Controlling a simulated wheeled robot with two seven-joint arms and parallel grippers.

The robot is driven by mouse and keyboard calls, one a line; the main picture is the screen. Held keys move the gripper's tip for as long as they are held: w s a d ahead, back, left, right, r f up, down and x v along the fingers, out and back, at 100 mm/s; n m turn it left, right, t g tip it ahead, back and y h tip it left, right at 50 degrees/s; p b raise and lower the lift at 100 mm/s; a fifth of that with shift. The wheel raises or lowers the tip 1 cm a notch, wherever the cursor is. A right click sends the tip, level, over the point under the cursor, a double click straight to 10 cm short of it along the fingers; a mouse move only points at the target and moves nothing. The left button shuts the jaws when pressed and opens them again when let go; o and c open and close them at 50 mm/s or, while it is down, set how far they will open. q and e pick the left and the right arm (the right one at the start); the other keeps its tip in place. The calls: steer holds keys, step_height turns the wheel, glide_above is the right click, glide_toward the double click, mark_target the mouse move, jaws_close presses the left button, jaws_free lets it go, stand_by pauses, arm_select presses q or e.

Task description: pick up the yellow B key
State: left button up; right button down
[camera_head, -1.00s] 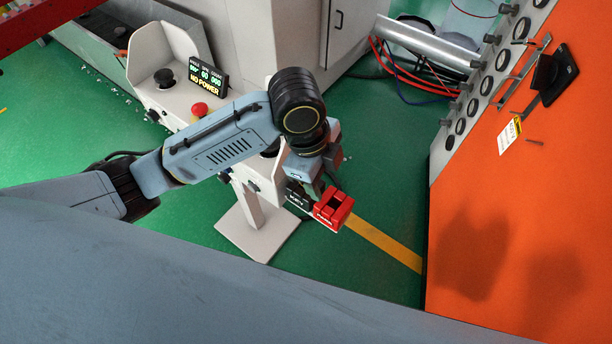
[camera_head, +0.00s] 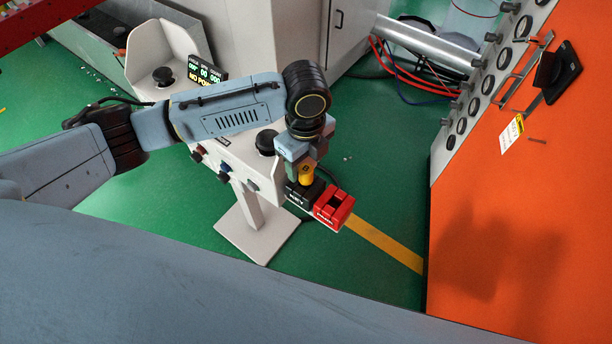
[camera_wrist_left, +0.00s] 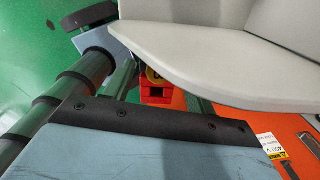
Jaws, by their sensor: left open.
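The yellow B key (camera_head: 306,173) stands upright in a black block marked KEY (camera_head: 299,195), with its lettered head on top. My left gripper (camera_head: 304,164) is open, pointing down right at the key's head. One finger shows left of the key; I cannot tell whether the fingers touch it. In the left wrist view, the left gripper (camera_wrist_left: 163,94) has its fingers on either side of a small part of the yellow key (camera_wrist_left: 154,77). My right gripper is not in view.
A red block (camera_head: 334,206) adjoins the black block, and also shows in the left wrist view (camera_wrist_left: 157,93). A pale control console (camera_head: 235,172) stands close to my left arm. A large orange panel (camera_head: 550,220) is at the right. Green floor lies between.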

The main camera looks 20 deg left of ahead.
mark_target(306, 177)
arm_select(q)
step_height(306, 177, down, 5)
steer(key=shift+s+d+f+b, duration=0.1)
steer(key=shift+s+f+b, duration=0.1)
steer(key=shift+b, duration=0.2)
steer(key=shift+r, duration=0.1)
steer(key=c, duration=1.1)
step_height(306, 177, up, 10)
steer(key=shift+w+f+p, duration=0.1)
steer(key=shift+p, duration=0.8)
steer(key=shift+r+p, duration=0.45)
steer(key=shift+r, duration=0.1)
steer(key=shift+r+p, duration=2.3)
steer(key=shift+p, duration=0.5)
